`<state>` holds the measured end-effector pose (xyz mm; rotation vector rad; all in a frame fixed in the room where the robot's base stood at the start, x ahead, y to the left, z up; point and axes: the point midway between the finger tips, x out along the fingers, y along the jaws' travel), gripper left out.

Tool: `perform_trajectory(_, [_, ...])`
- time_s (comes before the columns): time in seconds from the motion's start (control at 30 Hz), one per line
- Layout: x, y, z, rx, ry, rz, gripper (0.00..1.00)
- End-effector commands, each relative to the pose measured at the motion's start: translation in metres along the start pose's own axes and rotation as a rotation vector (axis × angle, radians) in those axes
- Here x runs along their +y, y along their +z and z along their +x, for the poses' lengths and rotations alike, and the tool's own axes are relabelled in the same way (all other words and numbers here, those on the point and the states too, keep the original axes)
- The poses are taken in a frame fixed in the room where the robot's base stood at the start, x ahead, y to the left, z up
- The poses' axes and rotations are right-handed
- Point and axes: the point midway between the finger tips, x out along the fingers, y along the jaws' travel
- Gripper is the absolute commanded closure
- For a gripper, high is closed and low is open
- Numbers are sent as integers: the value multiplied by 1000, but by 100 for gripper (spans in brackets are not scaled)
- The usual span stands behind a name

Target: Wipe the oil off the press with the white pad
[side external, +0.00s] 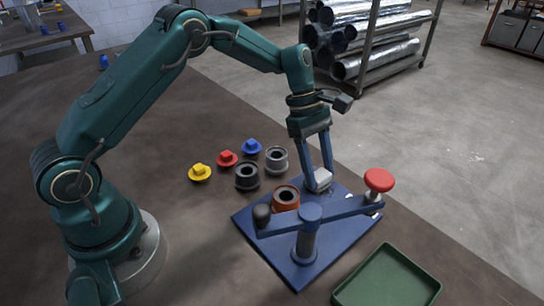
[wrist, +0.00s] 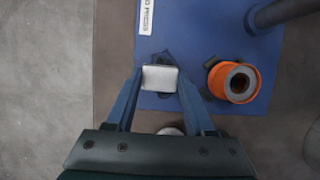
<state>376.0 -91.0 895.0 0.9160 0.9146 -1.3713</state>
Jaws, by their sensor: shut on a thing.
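The press has a blue base plate (side external: 272,250), also in the wrist view (wrist: 205,30), with a post and a crossbar lever (side external: 340,209). My gripper (side external: 319,184) is shut on the white pad (side external: 322,178), at the plate's far edge in the side view. The pad (wrist: 160,78) shows between the fingertips in the wrist view. A dark oil patch (wrist: 164,57) shows just beyond the pad's edge; the pad hides the rest. Whether the pad touches the plate is hard to tell.
An orange ring-shaped part (side external: 286,196) sits on the plate close to the pad. Grey and dark cups, with yellow (side external: 199,172), red and blue plugs, stand left of the press. A green tray (side external: 390,280) lies in front. The lever has a red knob (side external: 379,180).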

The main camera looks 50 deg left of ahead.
Motion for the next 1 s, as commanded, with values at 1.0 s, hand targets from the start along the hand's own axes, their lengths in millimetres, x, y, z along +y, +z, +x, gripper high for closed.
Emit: perform_trajectory(1.0, [0, 1, 1, 0, 1, -3, 91])
